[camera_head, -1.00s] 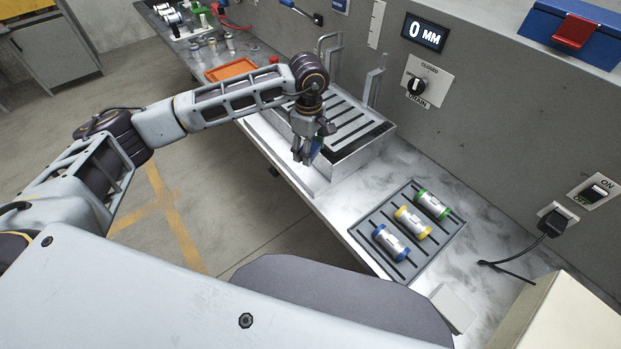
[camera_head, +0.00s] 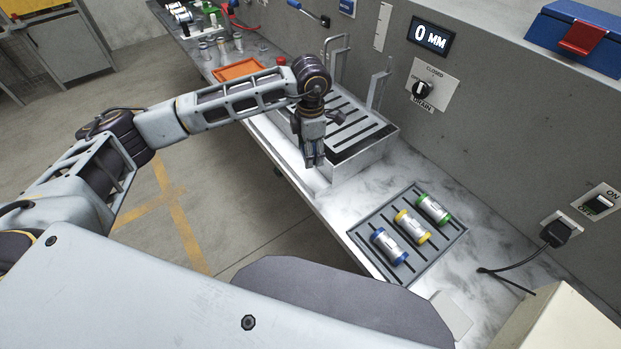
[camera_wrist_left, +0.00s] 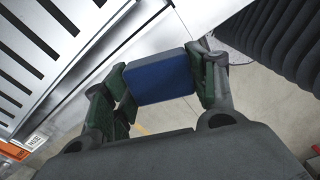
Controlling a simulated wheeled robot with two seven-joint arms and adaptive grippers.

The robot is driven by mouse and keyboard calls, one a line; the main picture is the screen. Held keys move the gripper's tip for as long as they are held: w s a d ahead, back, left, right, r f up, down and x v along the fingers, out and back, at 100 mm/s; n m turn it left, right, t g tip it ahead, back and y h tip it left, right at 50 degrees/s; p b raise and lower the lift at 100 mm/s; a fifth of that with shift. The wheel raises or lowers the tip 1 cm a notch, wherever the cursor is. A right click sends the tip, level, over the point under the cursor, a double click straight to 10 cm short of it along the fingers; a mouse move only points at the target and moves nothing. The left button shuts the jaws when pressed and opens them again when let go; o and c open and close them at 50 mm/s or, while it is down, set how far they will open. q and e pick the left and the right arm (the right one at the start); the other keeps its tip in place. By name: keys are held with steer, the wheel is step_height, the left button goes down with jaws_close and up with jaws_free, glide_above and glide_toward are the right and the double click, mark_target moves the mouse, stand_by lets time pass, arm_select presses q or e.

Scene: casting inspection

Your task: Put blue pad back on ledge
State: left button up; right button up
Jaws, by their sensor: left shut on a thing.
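The blue pad (camera_wrist_left: 160,77) is held between the fingers of my left gripper (camera_wrist_left: 160,85) in the left wrist view. In the head view my left gripper (camera_head: 314,160) points down at the front edge of the slotted metal tank; the pad is mostly hidden there by the fingers. The pale front ledge (camera_head: 318,190) of the bench runs beside and below the gripper. I cannot tell whether the pad touches it. My right gripper is in neither view.
The slotted tank (camera_head: 372,152) stands just right of my gripper. A grey tray (camera_head: 378,266) holds blue, yellow and green banded cylinders nearer me. An orange tray (camera_head: 238,69) lies farther back.

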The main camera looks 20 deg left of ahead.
arm_select(q)
steer(key=shift+n, duration=2)
glide_above(310, 179)
steer(key=shift+w+f+p, duration=0.1)
steer(key=shift+f+p, duration=0.35)
steer(key=shift+f, duration=2.05)
steer(key=shift+f, duration=0.1)
steer(key=shift+f+p, duration=0.35)
steer(key=shift+f, duration=1.85)
steer(key=shift+f+b, duration=0.3)
steer(key=shift+b, duration=0.05)
